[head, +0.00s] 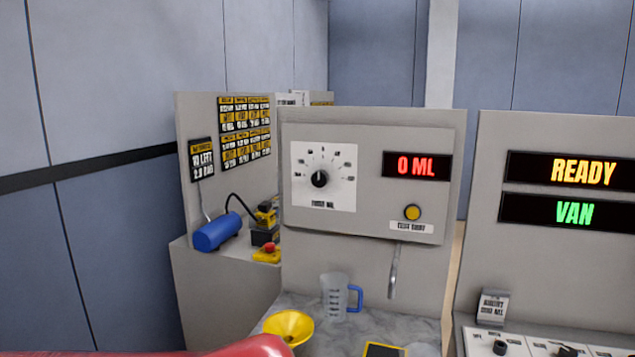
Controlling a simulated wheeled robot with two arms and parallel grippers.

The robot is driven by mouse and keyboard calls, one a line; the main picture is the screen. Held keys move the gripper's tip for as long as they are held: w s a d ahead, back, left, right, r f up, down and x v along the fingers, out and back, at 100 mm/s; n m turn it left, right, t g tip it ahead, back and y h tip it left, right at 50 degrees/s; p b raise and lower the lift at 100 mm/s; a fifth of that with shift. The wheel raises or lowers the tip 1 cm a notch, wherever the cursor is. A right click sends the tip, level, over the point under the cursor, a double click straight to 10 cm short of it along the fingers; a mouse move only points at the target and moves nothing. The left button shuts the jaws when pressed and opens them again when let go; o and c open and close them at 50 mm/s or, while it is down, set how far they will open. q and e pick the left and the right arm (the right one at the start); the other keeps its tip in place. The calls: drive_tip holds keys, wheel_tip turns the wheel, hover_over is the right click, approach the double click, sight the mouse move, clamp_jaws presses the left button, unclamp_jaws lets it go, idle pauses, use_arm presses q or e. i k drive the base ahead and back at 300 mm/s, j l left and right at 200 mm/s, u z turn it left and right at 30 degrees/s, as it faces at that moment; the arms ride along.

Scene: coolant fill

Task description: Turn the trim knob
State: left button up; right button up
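The trim knob (320,179) is a small round black knob on a white dial plate (323,196) at the left of the grey panel in the middle of the head view. Marks fan out above it, and the label below the knob is too small to read surely. A light mark shows on the knob, but its exact setting cannot be told. Right of the dial, a display (416,166) reads "0 ML" in red. Below the display is a yellow button (412,212) labelled "TEST SHOT". Neither gripper is in view, and nothing touches the knob.
A clear jug (335,297) with a blue handle and a yellow funnel (289,326) stand below the panel, by a metal spout (394,272). A blue cylinder (217,231) and a red-topped yellow button (267,252) are left. A right panel reads "READY" and "VAN". A red shape crosses bottom left.

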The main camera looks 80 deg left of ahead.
sight(320, 177)
drive_tip(key=u, duration=2.45)
